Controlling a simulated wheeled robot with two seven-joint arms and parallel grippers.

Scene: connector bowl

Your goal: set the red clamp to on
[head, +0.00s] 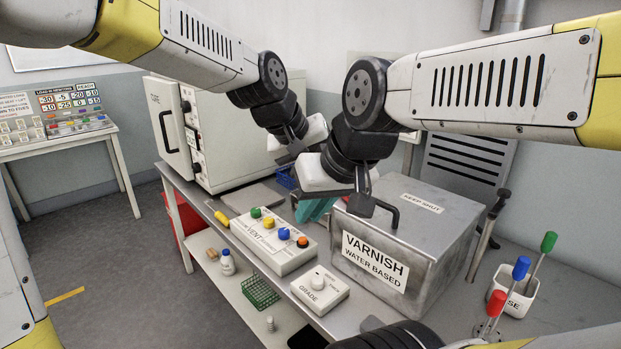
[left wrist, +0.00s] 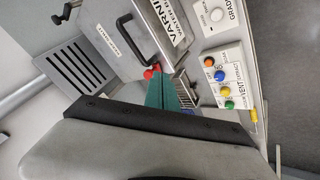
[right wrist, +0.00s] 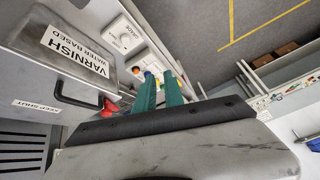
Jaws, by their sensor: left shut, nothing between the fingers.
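A small red part, which I take for the red clamp, shows beside the varnish box in the left wrist view (left wrist: 148,74) and in the right wrist view (right wrist: 109,104). It is partly hidden, and I cannot tell its setting. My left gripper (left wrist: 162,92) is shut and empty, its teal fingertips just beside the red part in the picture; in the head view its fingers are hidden. My right gripper (right wrist: 160,92) has its teal fingers apart with nothing held. In the head view the right gripper (head: 316,208) is between the vent box and the varnish box.
The grey varnish box (head: 437,255) with a black handle stands at the right. The vent box (head: 272,240) with coloured knobs and the grade box (head: 319,288) lie near the front edge. A pale cabinet (head: 235,130) stands behind. A cup (head: 515,295) holds coloured-handled tools.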

